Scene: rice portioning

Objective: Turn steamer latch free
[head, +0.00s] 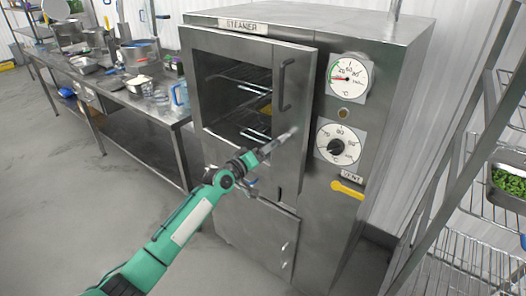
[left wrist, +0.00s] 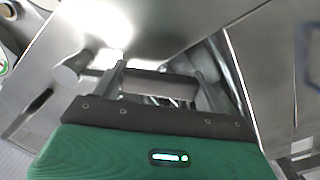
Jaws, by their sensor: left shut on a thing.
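The steel steamer (head: 355,45) stands in the middle of the head view, its windowed upper door (head: 293,60) in its frame. A dark vertical handle (head: 287,85) is on the door's right side. My left gripper (head: 282,142) reaches the door's lower right part, below that handle. In the left wrist view, its fingers (left wrist: 160,88) are shut on a dark bar, the latch (left wrist: 158,84), in front of the steel face. A round grey knob (left wrist: 70,70) sticks out to the left of the fingers. In the head view my gripper mostly hides the latch. My right gripper is out of view.
A temperature gauge (head: 348,78), a timer dial (head: 338,144) and a yellow vent lever (head: 347,190) are on the steamer's right panel. A wire rack with a pan of greens (head: 509,181) stands at right. A cluttered steel table (head: 150,108) is at left. Floor in front is clear.

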